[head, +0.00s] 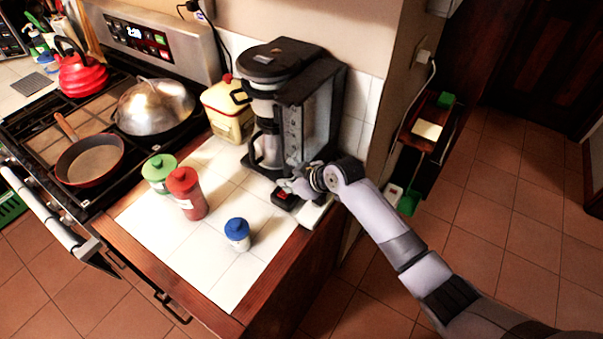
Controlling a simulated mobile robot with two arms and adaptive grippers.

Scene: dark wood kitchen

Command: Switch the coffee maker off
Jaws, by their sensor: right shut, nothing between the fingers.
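The black and silver coffee maker (291,108) stands upright at the back right of the white tiled counter. Its silver carafe sits inside it on the left. My right gripper (287,195) is shut and empty at the coffee maker's front lower right corner, close above a small black base part with a red spot. I cannot tell whether the fingertips touch it. My wrist hides the lower right side of the coffee maker. No switch position can be made out. My left gripper is not in view.
Jars with green (159,172), red (187,193) and blue (237,234) lids stand on the counter left of the gripper. A yellow canister (229,111) stands beside the coffee maker. The stove (60,122) is at left. Tiled floor is free at right.

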